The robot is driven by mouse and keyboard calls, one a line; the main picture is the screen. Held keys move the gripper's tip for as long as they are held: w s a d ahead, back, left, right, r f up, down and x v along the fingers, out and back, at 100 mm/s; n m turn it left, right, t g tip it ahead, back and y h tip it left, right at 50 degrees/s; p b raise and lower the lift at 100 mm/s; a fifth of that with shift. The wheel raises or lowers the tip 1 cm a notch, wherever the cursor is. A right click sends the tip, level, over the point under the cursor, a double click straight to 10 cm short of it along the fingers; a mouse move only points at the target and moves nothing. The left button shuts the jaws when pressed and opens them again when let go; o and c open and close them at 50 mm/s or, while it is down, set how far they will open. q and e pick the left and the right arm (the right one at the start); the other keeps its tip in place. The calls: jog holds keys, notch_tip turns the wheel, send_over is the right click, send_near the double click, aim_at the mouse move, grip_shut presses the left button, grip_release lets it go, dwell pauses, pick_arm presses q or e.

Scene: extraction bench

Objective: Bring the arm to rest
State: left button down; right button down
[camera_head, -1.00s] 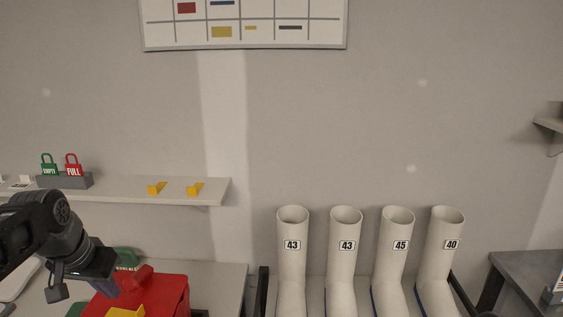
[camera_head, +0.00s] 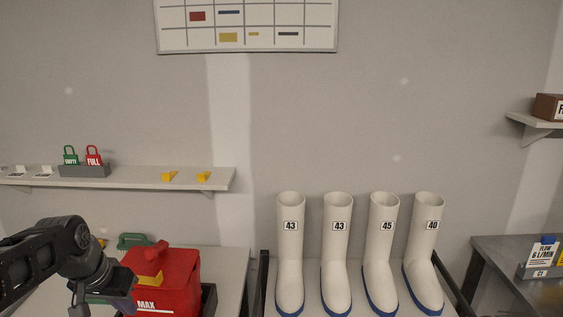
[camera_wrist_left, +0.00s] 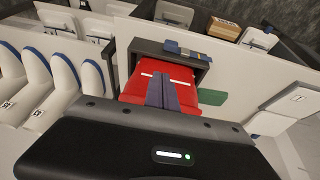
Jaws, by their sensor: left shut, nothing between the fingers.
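My left arm comes in at the lower left of the head view. Its gripper (camera_head: 124,304) hangs in front of the left side of a red can marked MAX (camera_head: 178,284). In the left wrist view the two fingers (camera_wrist_left: 164,92) are together with nothing between them, and the red can (camera_wrist_left: 134,88) shows behind them. I cannot tell whether they touch the can. The can stands in a dark tray (camera_head: 209,299) on the bench. My right gripper is not in view.
A wall shelf (camera_head: 215,179) holds a green EMPTY tag (camera_head: 70,157), a red FULL tag (camera_head: 93,157) and yellow pieces. A green object (camera_head: 133,240) lies behind the can. Several white boots (camera_head: 338,245) stand right of the bench. A side table (camera_head: 505,248) is at the far right.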

pick_arm(q)
jog(key=s+d+f+g+h, duration=0.1)
jog(key=d+f, duration=0.4)
jog(key=f, duration=0.4)
jog(key=d+f+h+b, duration=0.1)
jog(key=d+f, duration=0.4)
jog(key=f, duration=0.3)
jog(key=s+d+f+g+h, duration=0.1)
jog(key=d+f, duration=0.4)
jog(key=f, duration=0.4)
jog(key=s+d+f+n+g, duration=0.1)
jog(key=s+d+f, duration=0.5)
jog(key=s+f, duration=0.3)
jog(key=s+d+f+g, duration=0.1)
jog(key=s+d+f, duration=0.5)
jog(key=s+f, duration=0.3)
jog(key=s+b, duration=0.1)
jog(key=s, duration=0.2)
jog(key=shift+s+n, duration=0.4)
jog(key=shift+f, duration=0.1)
